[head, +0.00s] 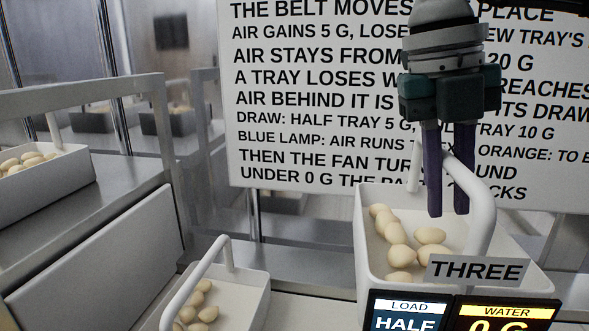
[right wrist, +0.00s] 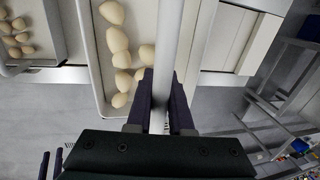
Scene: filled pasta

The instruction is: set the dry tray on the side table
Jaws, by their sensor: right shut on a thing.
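The tray marked THREE (head: 368,262) is white, with several pale filled pasta pieces inside and a thick white handle (head: 482,205) arching over it. Its front displays read LOAD HALF and WATER 0 G. My right gripper (head: 447,212) points down with its fingers shut on the handle. The right wrist view shows the handle (right wrist: 172,45) running between the fingers (right wrist: 160,112), with pasta to the left. I cannot tell whether the tray is lifted. Two dark fingers of my left gripper (right wrist: 50,166) show at the lower left there, apart and empty.
A second white handled tray (head: 253,303) with pasta stands left of tray THREE. Another pasta tray (head: 58,178) stands at the far left by a grey metal surface (head: 125,188). A large text sign (head: 300,100) stands behind. I cannot tell which surface is the side table.

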